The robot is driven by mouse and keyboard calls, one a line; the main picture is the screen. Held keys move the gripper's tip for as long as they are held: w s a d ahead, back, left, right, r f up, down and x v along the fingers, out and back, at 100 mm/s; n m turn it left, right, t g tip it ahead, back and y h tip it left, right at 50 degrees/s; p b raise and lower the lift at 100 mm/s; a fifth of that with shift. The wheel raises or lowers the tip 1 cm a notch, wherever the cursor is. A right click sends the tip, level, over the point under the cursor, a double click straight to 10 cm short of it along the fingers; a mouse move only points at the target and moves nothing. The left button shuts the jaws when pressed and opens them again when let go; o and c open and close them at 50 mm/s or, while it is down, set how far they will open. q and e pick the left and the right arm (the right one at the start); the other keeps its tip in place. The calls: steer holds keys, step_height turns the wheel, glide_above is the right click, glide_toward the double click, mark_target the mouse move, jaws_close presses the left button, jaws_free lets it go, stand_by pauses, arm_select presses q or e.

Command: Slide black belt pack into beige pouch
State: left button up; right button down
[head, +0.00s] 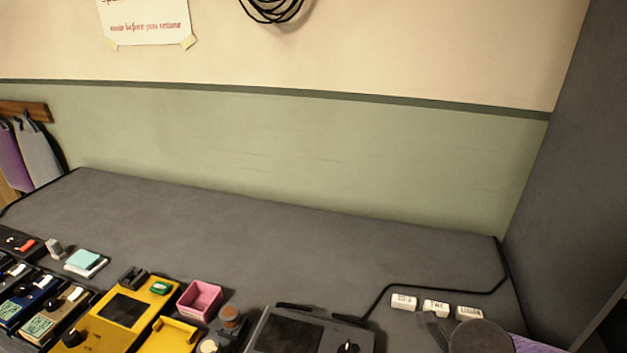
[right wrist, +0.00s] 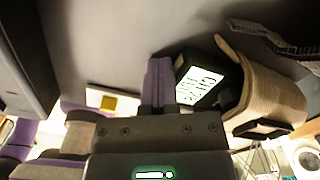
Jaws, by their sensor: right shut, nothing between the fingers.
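In the right wrist view, the black belt pack (right wrist: 208,92) has a lit screen with dark characters. It lies just right of my right gripper (right wrist: 158,82), whose purple fingers are shut with nothing between them. The beige pouch (right wrist: 262,88) is directly right of the belt pack. The belt pack's right end is close against the pouch's near side; I cannot tell whether any of it is inside. I do not make out the pack or the pouch in the head view. My left gripper is not in view.
In the head view, a dark grey counter (head: 260,225) holds a yellow unit (head: 118,312), a pink box (head: 200,299), a grey device with a dark screen (head: 290,335) and several white labelled blocks (head: 436,307). The counter's back middle is clear. A grey panel (head: 575,190) stands at right.

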steer(key=shift+s+d, duration=0.2)
steer(key=shift+d, duration=0.45)
steer(key=shift+d, duration=0.1)
